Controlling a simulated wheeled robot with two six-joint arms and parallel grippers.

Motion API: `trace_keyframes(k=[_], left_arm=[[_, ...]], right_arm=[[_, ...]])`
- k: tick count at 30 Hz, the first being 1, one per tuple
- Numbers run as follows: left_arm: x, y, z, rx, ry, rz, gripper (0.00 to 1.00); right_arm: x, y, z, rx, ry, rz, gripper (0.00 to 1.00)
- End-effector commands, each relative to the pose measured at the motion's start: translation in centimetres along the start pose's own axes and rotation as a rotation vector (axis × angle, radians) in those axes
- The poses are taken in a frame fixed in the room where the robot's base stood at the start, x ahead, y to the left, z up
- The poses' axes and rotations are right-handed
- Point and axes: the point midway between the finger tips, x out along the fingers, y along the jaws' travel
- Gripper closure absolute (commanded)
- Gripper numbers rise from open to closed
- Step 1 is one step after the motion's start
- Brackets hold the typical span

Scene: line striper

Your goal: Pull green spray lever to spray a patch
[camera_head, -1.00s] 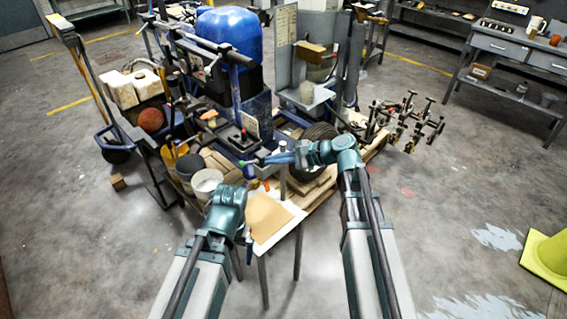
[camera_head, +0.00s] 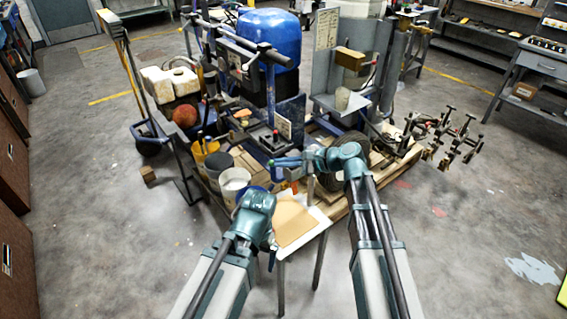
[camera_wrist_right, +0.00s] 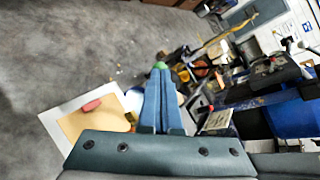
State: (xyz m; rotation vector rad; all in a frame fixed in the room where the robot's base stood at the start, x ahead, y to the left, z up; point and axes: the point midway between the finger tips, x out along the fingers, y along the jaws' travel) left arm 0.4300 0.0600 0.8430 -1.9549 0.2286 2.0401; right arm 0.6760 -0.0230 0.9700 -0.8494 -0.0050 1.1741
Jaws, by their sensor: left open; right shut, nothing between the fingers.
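The line striper with its blue tank (camera_head: 268,38) stands on a wooden pallet in the middle of the head view. My right gripper (camera_head: 274,162) is shut and empty, its blue fingers pointing left by the machine's front. In the right wrist view, a small green part (camera_wrist_right: 162,65) shows just beyond the shut fingertips (camera_wrist_right: 161,72); I cannot tell whether they touch it. A tan panel on a white sheet (camera_head: 294,222) lies in front of the machine. My left gripper (camera_head: 271,258) is open, low beside the panel's left edge, its fingers partly hidden.
A white bucket (camera_head: 234,181) and a yellow container (camera_head: 200,152) stand left of the panel. A hand cart (camera_head: 122,70) is farther left. A rack of clamps (camera_head: 440,135) is at the right. Workbenches line the back right.

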Motion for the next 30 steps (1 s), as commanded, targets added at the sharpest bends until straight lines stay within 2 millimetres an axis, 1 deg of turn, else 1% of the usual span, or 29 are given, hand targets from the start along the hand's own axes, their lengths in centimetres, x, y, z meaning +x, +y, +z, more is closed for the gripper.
trace_keyframes(k=[17, 23, 30], left_arm=[[-0.4, 0.0, 0.0, 0.000, 0.000, 0.000, 0.00], [-0.6, -0.1, 0.0, 0.000, 0.000, 0.000, 0.00], [-0.4, 0.0, 0.0, 0.000, 0.000, 0.000, 0.00]], right_arm=[[0.4, 0.8, 0.1, -0.101, 0.070, 0.000, 1.00], [0.9, 1.5, 0.0, -0.204, 0.142, 0.001, 1.00], [1.8, 2.7, -0.4, -0.387, 0.268, 0.001, 1.00]])
